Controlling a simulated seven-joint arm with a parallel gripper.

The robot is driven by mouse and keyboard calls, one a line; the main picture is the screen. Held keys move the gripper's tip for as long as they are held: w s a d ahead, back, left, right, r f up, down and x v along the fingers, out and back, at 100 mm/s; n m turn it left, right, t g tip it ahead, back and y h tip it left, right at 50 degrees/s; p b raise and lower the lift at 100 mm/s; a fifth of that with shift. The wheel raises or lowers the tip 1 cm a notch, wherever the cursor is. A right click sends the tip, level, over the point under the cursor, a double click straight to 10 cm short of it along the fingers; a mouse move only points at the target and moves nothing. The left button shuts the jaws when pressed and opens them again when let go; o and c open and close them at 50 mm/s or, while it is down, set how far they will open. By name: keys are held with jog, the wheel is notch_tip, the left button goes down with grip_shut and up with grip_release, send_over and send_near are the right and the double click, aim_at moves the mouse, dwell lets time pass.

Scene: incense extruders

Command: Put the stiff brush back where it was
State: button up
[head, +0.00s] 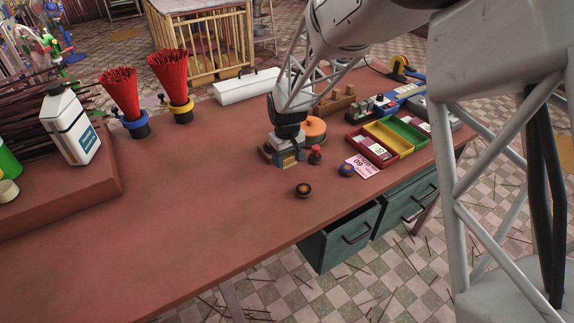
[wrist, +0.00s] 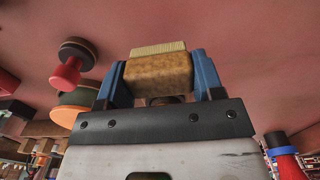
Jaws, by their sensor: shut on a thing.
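The stiff brush (wrist: 157,76) is a tan block with pale bristles (wrist: 158,48) along one face. In the wrist view my gripper (wrist: 160,82) has its two blue fingers closed on either side of it. In the head view my gripper (head: 287,155) is low over the middle of the table, and only a small tan part of the brush (head: 289,162) shows between the fingers. I cannot tell whether the brush touches the table. Something low and brown lies just left of the fingers, partly hidden by them.
Close right of my gripper stand a red-knobbed stamp-like piece (head: 315,155) and an orange disc (head: 313,130). The table (head: 190,200) is clear at front left. Drawers (head: 345,235) hang below.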

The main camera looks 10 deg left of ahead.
aim_at(287, 165)
jog(key=shift+f, duration=0.1)
jog(key=shift+f, duration=1.7)
jog(key=shift+f, duration=0.1)
jog(key=o, duration=1)
notch_tip(287, 165, up, 12)
jog(key=shift+r, duration=0.15)
